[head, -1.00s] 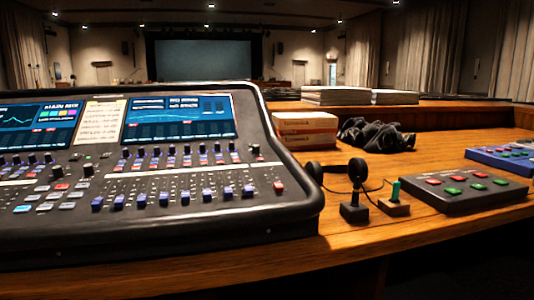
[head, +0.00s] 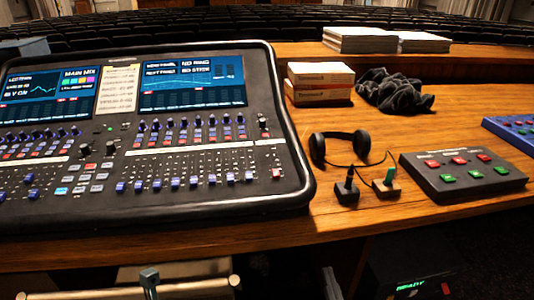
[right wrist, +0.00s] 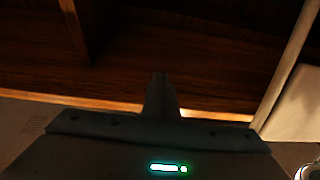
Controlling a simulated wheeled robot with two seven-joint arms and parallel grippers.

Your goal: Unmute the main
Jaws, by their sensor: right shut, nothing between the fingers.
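The mixing desk (head: 150,216) fills the left of the head view. Its right-hand strip has a red fader cap (head: 276,174) near the bottom and a dark knob (head: 263,122) above. Small mute buttons are too fine to read. A red button (head: 91,167) sits among pale buttons left of centre. The left screen (head: 48,90) shows "MAIN MIX". My right gripper (head: 150,280) appears low at the bottom edge, below and in front of the desk, touching no control. Its shut, empty fingers (right wrist: 161,90) show in the right wrist view against dark wood. My left gripper is not in view.
Headphones (head: 340,147), two small sticks on bases (head: 347,190) and a button box (head: 465,188) stand right of the desk. Boxes (head: 320,84) and dark cloth (head: 393,92) lie behind. A pale bar (head: 195,288) is beside my right gripper. The wooden front edge is below the desk.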

